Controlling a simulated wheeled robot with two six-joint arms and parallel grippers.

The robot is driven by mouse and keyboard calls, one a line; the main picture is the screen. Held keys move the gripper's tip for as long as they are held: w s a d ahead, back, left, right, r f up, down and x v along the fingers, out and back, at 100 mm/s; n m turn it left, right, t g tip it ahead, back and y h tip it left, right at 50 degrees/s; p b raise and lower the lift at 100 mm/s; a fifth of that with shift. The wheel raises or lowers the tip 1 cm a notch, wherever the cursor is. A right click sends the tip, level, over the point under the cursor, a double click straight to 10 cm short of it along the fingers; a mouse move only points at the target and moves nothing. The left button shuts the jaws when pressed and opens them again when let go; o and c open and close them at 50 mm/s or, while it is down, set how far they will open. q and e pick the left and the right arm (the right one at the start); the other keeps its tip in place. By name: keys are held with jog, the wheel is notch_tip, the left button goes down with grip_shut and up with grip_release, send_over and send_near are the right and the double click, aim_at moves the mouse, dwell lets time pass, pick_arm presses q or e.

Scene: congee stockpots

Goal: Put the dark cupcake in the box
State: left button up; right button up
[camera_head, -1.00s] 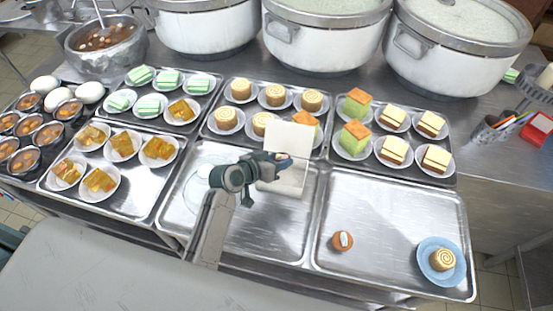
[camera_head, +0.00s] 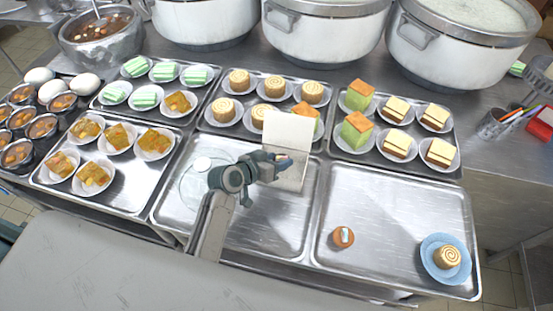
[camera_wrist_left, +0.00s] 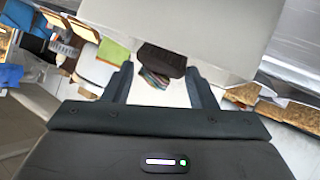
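The dark cupcake (camera_wrist_left: 162,62) has a dark brown top and a striped wrapper. In the left wrist view it sits between my left fingertips (camera_wrist_left: 160,76); in the head view only a small part of it shows at the tips. My left gripper (camera_head: 278,160) appears shut on it, in front of the raised lid and over the box. The white box (camera_head: 289,131) stands open at the back of the middle front tray, lid upright. Its inside is partly hidden by the gripper. My right gripper is not in view.
An orange cupcake with a pale top (camera_head: 343,238) and a blue plate with a rolled cake (camera_head: 446,258) stand on the right front tray (camera_head: 395,215). A clear round dish (camera_head: 197,186) lies left of my arm. Filled dessert trays and large pots (camera_head: 325,45) stand behind.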

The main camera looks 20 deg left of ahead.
pick_arm(q)
jog(key=shift+o, duration=1.3)
jog(key=shift+s, duration=0.1)
jog(key=shift+r, duration=0.1)
jog(key=shift+r, duration=0.15)
jog(key=shift+r+p, duration=0.55)
jog(key=b+v, duration=0.3)
jog(key=v, duration=0.8)
jog(key=shift+s+a+r, duration=0.15)
jog(key=shift+s+a, duration=0.05)
jog(key=shift+s, duration=0.1)
